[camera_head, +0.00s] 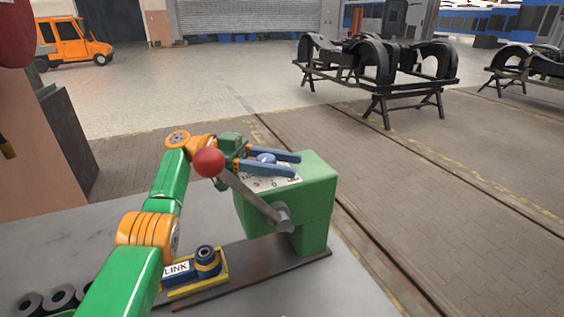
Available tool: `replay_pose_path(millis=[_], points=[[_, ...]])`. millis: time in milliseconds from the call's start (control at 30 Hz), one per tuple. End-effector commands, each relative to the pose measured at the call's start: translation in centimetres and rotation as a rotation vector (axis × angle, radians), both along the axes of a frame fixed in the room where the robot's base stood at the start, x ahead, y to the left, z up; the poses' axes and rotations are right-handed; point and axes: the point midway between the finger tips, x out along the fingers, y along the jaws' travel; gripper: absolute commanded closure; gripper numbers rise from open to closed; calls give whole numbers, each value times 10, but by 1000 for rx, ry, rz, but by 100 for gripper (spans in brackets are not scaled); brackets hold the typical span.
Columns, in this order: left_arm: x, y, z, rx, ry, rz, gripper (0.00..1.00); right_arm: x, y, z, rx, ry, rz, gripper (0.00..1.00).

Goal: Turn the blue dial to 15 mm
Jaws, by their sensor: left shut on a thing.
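The blue dial (265,157) sits on top of a green machine (312,198), above a white scale plate (277,184) with printed marks. My left gripper (272,161) reaches in from the left, its two blue-grey fingers on either side of the dial, shut on it. The fingers hide part of the dial and of the scale. The marks are too small to read, so I cannot tell the dial's setting. My right gripper is not in view.
A lever with a red ball (209,162) stands in front of the machine, close to my left wrist. A part labelled LINK (177,270) lies in a yellow holder below. Black rings (62,296) lie at lower left. Bogie frames (375,65) stand behind on the floor.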

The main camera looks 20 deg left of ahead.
Motion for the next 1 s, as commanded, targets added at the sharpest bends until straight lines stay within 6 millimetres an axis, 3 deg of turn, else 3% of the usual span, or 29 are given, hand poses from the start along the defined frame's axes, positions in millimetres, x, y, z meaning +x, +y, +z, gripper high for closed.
replay_pose_path(millis=[367, 400, 500, 1000], points=[[0, 0, 0, -1, -2, -3, 100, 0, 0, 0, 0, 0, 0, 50], [0, 0, 0, 0, -2, -3, 54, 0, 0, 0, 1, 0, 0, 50], [0, 0, 0, 0, -1, -3, 27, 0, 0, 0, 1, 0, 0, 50], [0, 0, -1, 1, 1, 2, 26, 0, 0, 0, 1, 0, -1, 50]])
